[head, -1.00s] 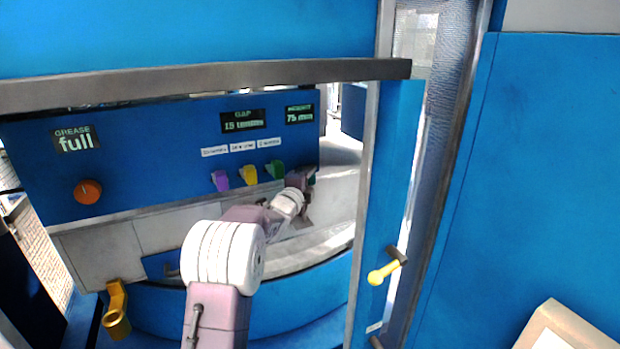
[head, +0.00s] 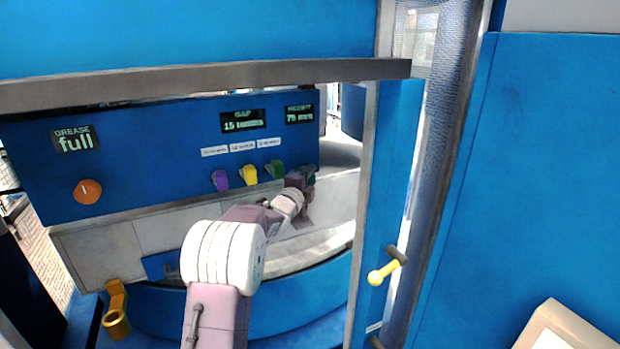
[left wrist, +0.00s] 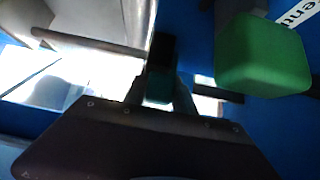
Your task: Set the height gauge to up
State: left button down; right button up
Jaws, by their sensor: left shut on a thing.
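The height gauge display (head: 299,114) is at the right end of the blue panel and reads 75 mm. Below it, my left gripper (head: 304,176) is at a teal knob (head: 312,171), which it mostly hides. In the left wrist view, my left gripper (left wrist: 160,92) is shut on the dark teal knob (left wrist: 159,86), with one finger on each side. A green knob (left wrist: 262,55) is close by on the right there, apart from the fingers. My right gripper is not in view.
Purple (head: 221,180), yellow (head: 249,174) and green knobs sit in a row left of my gripper. An orange dial (head: 88,191) is at the panel's left. A grey bar (head: 200,82) crosses above, and a door frame with a yellow handle (head: 384,272) stands right.

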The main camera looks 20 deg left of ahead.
pick_arm(q)
jog(key=shift+a, duration=0.1)
notch_tip(320, 180, up, 8)
jog(key=p, duration=0.3)
jog(key=shift+r, duration=0.1)
